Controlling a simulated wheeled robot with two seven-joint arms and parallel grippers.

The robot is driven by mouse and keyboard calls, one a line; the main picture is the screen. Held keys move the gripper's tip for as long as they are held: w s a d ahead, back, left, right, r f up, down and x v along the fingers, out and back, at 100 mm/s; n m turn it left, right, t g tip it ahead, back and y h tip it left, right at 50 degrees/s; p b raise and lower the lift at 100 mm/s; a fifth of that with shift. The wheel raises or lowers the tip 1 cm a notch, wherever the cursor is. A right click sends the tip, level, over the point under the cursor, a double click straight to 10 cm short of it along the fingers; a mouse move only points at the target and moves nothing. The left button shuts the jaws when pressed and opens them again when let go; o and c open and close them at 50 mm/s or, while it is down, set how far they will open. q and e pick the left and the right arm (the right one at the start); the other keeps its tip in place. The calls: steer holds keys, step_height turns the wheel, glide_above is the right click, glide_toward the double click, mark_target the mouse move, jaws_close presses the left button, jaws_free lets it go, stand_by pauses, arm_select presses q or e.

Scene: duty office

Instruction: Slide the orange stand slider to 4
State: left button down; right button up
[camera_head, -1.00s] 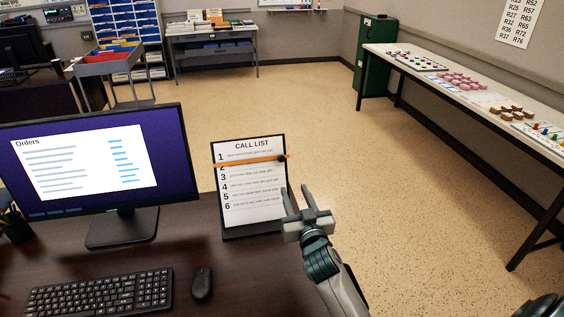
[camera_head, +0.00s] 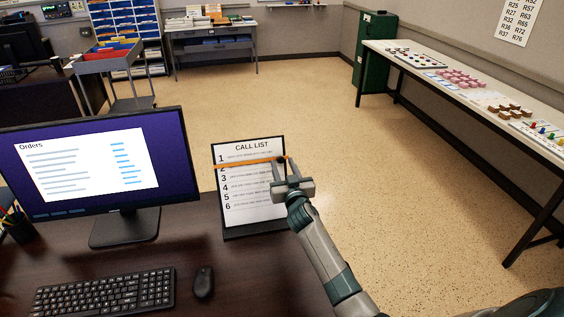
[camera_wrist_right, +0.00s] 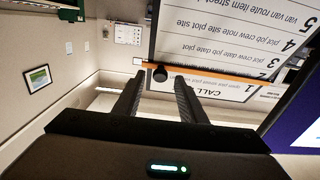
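The call list stand (camera_head: 253,205) stands upright on the desk, a white sheet in a dark frame with numbered lines 1 to 6. Its orange slider (camera_head: 243,161) lies across the sheet between lines 1 and 2. A dark knob sits at the slider's right end. My right gripper (camera_head: 280,161) is at that end, fingers apart. In the right wrist view the sheet is upside down, with the slider (camera_wrist_right: 220,74) crossing it and the knob (camera_wrist_right: 160,73) between the open fingertips (camera_wrist_right: 157,78). I cannot tell whether they touch the knob. My left gripper is not in view.
A monitor (camera_head: 95,165) stands left of the stand. A keyboard (camera_head: 105,293), mouse (camera_head: 203,282) and pen cup (camera_head: 20,230) are on the dark desk. Open floor (camera_head: 400,190) lies to the right, with a long table (camera_head: 440,75) along the wall.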

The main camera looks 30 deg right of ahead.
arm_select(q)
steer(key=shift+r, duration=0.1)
arm_select(e)
steer(key=shift+x, duration=0.9)
